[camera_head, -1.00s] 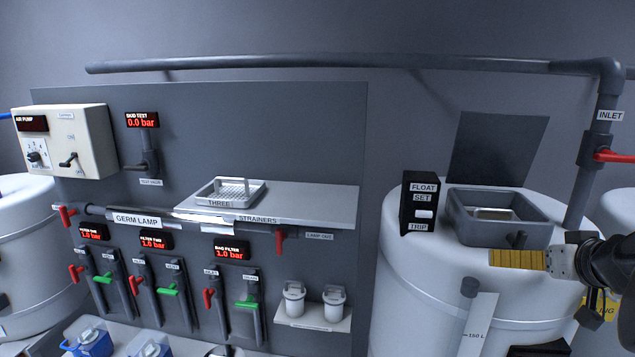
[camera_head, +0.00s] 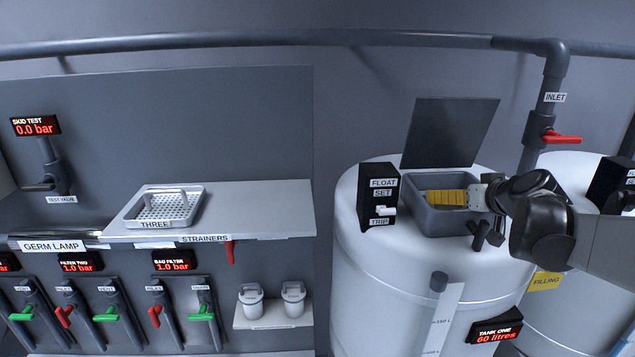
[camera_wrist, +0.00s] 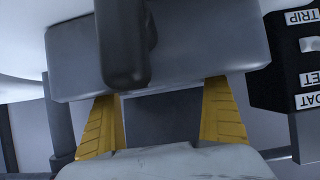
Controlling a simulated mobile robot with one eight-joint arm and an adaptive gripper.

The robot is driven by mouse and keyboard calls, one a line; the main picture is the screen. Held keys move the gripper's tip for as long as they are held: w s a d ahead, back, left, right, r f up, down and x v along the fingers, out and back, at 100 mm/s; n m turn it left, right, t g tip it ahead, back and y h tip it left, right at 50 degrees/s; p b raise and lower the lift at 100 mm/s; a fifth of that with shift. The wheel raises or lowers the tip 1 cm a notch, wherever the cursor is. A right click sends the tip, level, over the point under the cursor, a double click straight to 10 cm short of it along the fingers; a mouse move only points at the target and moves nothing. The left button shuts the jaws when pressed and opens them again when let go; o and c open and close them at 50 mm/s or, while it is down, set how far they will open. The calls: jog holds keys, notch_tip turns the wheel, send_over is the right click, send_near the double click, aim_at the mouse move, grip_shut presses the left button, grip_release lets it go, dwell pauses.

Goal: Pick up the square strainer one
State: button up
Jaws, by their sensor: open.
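The grey open-topped hopper box (camera_head: 442,222) sits on top of the white tank at right. My gripper (camera_head: 445,197) is over its opening, coming in from the right, yellow fingers spread. In the wrist view my gripper (camera_wrist: 162,90) is open and empty, with the grey box wall (camera_wrist: 205,55) across the view and a dark handle-like part (camera_wrist: 122,45) in front of it. I cannot make out strainer one in either current view; my fingers hide part of the box. Another square strainer (camera_head: 163,207), in a tray on the shelf, is labelled THREE.
The dark raised lid (camera_head: 450,130) stands behind the box. A black float switch box (camera_head: 377,197) is just left of it. The inlet pipe with a red valve handle (camera_head: 562,138) rises behind right. A light shelf (camera_head: 265,205) is at left, its right part bare.

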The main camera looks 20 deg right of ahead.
jog(key=x, duration=0.4)
jog(key=shift+s+a, duration=0.1)
jog(key=shift+s, duration=0.15)
jog(key=shift+c, duration=0.7)
jog(key=c, duration=1.3)
jog(key=shift+o, duration=0.2)
jog(key=shift+w, duration=0.1)
